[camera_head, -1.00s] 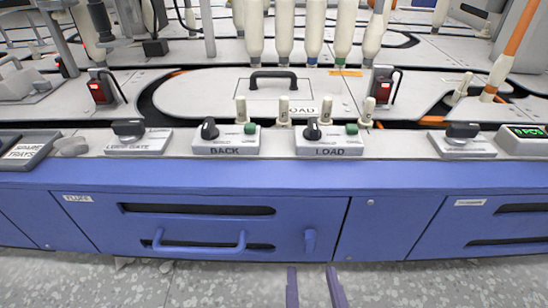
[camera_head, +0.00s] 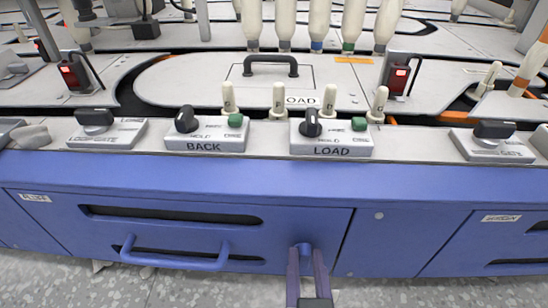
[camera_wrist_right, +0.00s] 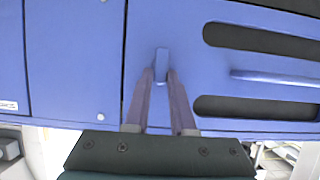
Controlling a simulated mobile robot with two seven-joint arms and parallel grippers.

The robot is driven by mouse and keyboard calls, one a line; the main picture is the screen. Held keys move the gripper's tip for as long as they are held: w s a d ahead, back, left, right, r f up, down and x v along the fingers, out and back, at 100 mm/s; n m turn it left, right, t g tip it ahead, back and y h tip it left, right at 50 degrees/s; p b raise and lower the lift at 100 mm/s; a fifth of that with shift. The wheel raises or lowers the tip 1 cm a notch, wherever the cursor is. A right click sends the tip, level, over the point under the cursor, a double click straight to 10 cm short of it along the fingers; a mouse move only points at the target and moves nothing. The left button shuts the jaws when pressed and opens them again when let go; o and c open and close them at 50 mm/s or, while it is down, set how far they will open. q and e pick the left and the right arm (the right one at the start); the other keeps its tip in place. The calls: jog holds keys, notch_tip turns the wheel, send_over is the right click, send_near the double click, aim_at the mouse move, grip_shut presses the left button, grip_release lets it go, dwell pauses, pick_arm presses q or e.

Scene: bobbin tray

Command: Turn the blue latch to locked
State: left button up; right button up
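The blue latch (camera_head: 304,247) is on the right part of the blue drawer front, right of the drawer's handle. It points straight up and down. My right gripper (camera_head: 305,256) comes from below, with one finger on each side of the latch's lower part and little or no gap. In the right wrist view the latch (camera_wrist_right: 162,62) stands upright between the fingertips (camera_wrist_right: 161,77), which are shut on it. The fingers hide part of its lower end. My left gripper is not in view.
The blue drawer handle (camera_head: 175,258) sticks out to the left of the latch. A grey ledge above holds BACK (camera_head: 205,147) and LOAD (camera_head: 332,151) switch boxes and further knobs. A round lock (camera_head: 379,216) sits on the panel to the right. Speckled floor lies below.

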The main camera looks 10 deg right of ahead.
grip_shut()
